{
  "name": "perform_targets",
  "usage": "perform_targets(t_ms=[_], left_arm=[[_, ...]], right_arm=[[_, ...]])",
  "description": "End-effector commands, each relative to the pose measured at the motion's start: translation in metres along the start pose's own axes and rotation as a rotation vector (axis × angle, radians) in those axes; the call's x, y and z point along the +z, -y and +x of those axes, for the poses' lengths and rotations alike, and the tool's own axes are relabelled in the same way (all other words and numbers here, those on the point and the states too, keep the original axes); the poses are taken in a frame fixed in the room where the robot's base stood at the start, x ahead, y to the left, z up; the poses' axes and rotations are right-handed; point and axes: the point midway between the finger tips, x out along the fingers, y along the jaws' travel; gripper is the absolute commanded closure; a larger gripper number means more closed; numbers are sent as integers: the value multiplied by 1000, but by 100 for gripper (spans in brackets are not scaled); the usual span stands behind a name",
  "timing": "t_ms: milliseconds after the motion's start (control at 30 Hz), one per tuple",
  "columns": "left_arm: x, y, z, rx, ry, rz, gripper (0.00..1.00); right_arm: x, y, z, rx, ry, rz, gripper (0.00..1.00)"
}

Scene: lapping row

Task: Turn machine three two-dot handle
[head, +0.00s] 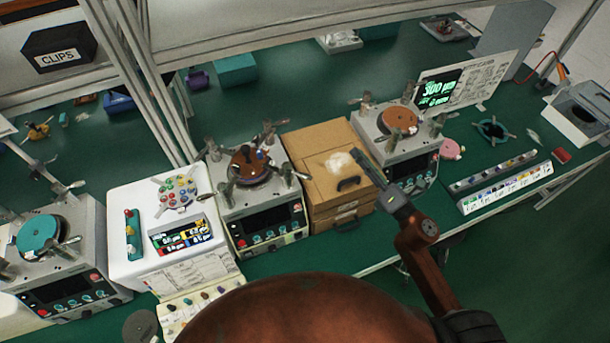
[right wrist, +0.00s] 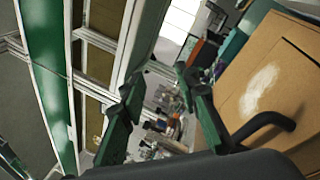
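Three lapping machines show in the head view: one with a teal disc (head: 40,236) at left, one with a brown disc and metal handles (head: 252,165) in the middle, and one with an orange-brown disc (head: 398,121) at right. I cannot tell which is machine three, and handle dots are too small to read. My right gripper (head: 362,160) is over the right side of a cardboard-brown box, left of the right machine. In the right wrist view its fingers (right wrist: 160,88) are spread apart with nothing between them. My left gripper is not in view.
The brown box (head: 318,150) with a black handle (head: 348,184) stands between the middle and right machines. A white unit (head: 150,200) stands left of the middle machine. A labelled rack (head: 505,185) and a pink object (head: 451,149) lie at right.

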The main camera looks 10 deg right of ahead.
Motion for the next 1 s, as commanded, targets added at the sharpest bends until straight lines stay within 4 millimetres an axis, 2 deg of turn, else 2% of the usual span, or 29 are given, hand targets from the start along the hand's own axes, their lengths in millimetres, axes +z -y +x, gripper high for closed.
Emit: perform_targets(t_ms=[33,133,300,467,567,1000], left_arm=[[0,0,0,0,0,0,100],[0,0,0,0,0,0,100],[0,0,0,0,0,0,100],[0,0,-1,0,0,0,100],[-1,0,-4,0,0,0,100],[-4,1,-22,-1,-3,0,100]], right_arm=[[-15,-11,5,59,-74,-112,70],[-48,-28,7,175,-216,-314,70],[-91,-35,-3,313,-391,-540,70],[-108,-36,-8,370,-460,-623,70],[-114,-37,-3,377,-469,-632,70],[-144,-50,48,374,-465,-629,70]])
